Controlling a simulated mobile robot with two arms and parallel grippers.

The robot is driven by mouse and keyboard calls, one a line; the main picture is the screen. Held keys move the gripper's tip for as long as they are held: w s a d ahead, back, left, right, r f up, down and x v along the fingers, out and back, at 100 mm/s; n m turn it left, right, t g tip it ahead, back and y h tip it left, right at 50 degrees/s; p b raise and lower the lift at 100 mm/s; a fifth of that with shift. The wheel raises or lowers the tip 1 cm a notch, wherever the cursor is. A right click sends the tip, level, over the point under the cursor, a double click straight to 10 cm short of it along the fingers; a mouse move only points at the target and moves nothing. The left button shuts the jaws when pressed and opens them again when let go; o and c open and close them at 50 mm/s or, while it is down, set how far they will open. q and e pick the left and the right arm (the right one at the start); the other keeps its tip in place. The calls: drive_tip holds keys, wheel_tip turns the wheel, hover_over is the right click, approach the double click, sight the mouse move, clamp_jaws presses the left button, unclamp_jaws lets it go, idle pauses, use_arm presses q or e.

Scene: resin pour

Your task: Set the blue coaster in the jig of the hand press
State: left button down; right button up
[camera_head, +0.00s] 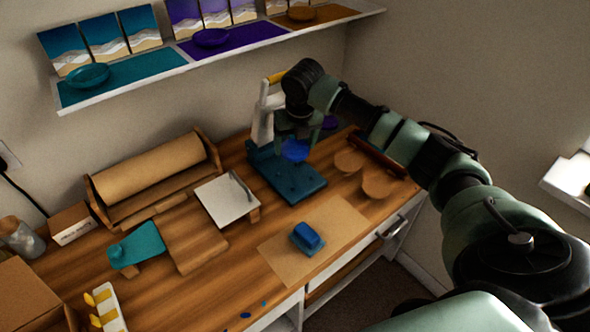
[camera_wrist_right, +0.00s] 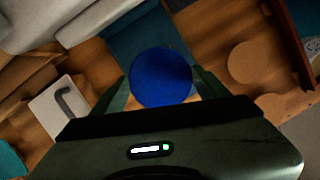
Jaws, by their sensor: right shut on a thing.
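The round blue coaster (camera_head: 295,151) is held between the fingers of my right gripper (camera_head: 306,134). In the right wrist view the coaster (camera_wrist_right: 160,77) fills the gap between the two green fingers of the gripper (camera_wrist_right: 161,88), its flat face toward the camera. The hand press (camera_head: 262,124) has a pale column, a yellow-tipped lever and a teal base (camera_head: 309,187). The coaster appears above the rear part of that base; I cannot tell its height. The base also shows in the right wrist view (camera_wrist_right: 124,42). The jig is not clearly visible, hidden by gripper and coaster. My left gripper is out of view.
Round cork-coloured discs (camera_head: 379,184) lie right of the press. A brown sheet (camera_head: 288,262) with a blue block (camera_head: 306,238) lies in front. A white board with a handle (camera_head: 227,199) stands left. A shelf (camera_head: 222,56) runs above, behind the press.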

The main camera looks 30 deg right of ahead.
sight(297, 155)
wheel_tip(297, 155, down, 10)
drive_tip(key=shift+f+p, duration=0.15)
drive_tip(key=shift+p, duration=0.25)
drive_tip(key=o, duration=1.4)
drive_tip(key=shift+f, duration=0.1)
drive_tip(key=v, duration=1.2)
drive_tip(key=shift+b, duration=0.4)
